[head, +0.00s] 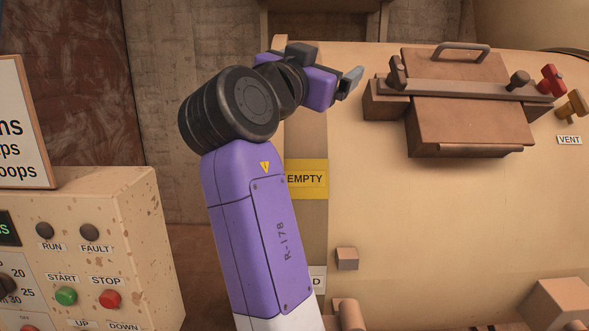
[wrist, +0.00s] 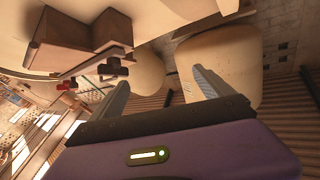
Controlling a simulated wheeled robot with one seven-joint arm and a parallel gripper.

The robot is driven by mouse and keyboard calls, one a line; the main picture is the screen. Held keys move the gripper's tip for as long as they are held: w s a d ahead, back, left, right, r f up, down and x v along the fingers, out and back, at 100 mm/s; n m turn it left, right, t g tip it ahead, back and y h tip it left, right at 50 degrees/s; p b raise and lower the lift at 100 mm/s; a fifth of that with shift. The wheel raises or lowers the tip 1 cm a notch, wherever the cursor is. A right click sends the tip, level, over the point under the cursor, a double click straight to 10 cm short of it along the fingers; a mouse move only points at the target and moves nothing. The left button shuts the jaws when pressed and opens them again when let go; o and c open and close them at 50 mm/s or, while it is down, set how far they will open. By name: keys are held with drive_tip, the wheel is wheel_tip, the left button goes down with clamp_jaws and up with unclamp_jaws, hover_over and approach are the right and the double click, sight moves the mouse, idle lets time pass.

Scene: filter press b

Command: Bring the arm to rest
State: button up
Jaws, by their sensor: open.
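My gripper (head: 351,80) is raised in the upper middle of the head view, at the end of my bent purple arm. It points right, toward the brown hatch on the big cream vessel, and stops short of it in the picture. In the wrist view my gripper (wrist: 158,88) shows two grey fingers spread well apart with nothing between them. The jaws are open and empty. I cannot tell the exact gap between the fingers and the vessel.
The cream vessel (head: 430,230) fills the right side, with a brown hatch (head: 470,125), a red valve handle (head: 551,80) and a yellow one (head: 572,104). A speckled control box (head: 140,235) stands at lower left, below a sign board (head: 22,130).

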drive_tip(key=a+f+n+t+y, duration=0.3)
drive_tip(key=f+n+y, duration=0.55)
drive_tip(key=f, duration=1.05)
drive_tip(key=s+d+f+n+y, duration=0.3)
drive_tip(key=s+f+n+y, duration=0.2)
drive_tip(key=s+f, duration=0.8)
drive_tip(key=s+d+f+m+g+h, duration=0.1)
drive_tip(key=s+d+f, duration=0.4)
drive_tip(key=s, duration=0.8)
drive_tip(key=s+d+f+m+g+h, duration=0.1)
drive_tip(key=s+d+f, duration=0.4)
drive_tip(key=s, duration=0.8)
drive_tip(key=s+d+f+m+g+h+b, duration=0.1)
drive_tip(key=s+d+f+g, duration=0.3)
drive_tip(key=s+f, duration=0.6)
drive_tip(key=s+d+m+h, duration=0.1)
drive_tip(key=s, duration=0.2)
drive_tip(key=shift+f, duration=0.15)
drive_tip(key=shift+d+m, duration=0.1)
drive_tip(key=shift+m, duration=0.15)
